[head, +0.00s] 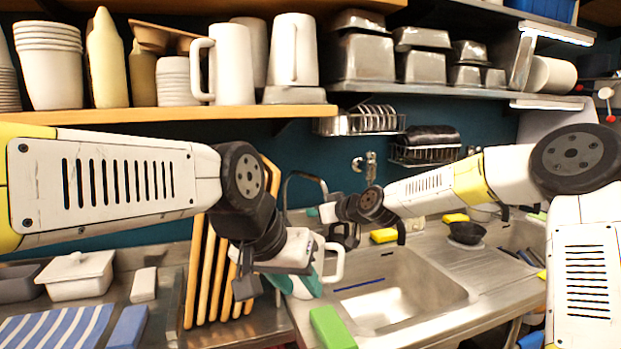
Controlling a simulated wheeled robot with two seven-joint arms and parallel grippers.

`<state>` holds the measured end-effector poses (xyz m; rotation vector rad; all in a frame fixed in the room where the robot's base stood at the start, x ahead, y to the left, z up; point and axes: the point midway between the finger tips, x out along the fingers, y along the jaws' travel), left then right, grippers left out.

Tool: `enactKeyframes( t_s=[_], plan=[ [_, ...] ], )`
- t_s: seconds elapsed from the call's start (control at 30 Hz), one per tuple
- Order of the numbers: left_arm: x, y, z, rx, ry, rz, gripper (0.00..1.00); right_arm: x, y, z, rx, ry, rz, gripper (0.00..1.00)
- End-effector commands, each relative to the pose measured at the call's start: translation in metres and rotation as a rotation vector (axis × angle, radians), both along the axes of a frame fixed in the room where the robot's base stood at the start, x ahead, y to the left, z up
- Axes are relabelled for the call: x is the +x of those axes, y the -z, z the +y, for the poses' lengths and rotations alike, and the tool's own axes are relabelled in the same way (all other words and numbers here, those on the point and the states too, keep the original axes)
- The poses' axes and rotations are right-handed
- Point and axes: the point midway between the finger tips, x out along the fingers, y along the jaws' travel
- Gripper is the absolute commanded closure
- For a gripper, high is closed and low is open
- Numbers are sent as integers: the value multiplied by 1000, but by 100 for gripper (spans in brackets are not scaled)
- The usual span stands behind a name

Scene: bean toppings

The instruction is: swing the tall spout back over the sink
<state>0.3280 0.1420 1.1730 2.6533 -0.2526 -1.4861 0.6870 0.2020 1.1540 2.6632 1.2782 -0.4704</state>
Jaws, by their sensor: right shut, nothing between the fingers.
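The tall spout (300,174) is a thin dark metal arch at the back left of the steel sink (452,291). Its visible arch stands left of the open basin, and its lower part is hidden behind my arms. My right gripper (344,236) is shut and empty close to the right of the arch, above the basin's back left corner. Whether it touches the spout cannot be told. My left gripper (246,284) points down in front of the wooden boards, left of the basin. Its dark fingers are partly hidden, so its opening is unclear.
Upright wooden boards (193,271) stand left of the sink. A green block (331,328) is on its front left edge, and a yellow sponge (383,236) lies behind the basin. A loaded shelf (170,113) runs above.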

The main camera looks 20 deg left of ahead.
Motion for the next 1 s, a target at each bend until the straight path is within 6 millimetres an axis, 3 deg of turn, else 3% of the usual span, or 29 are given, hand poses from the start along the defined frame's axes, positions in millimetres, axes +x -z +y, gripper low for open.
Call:
enactKeyframes(
  t_s=[1.0],
  plan=[
    [0,0,0,0,0,0,64,103,0,-49,2,3,0,100]
  ],
)
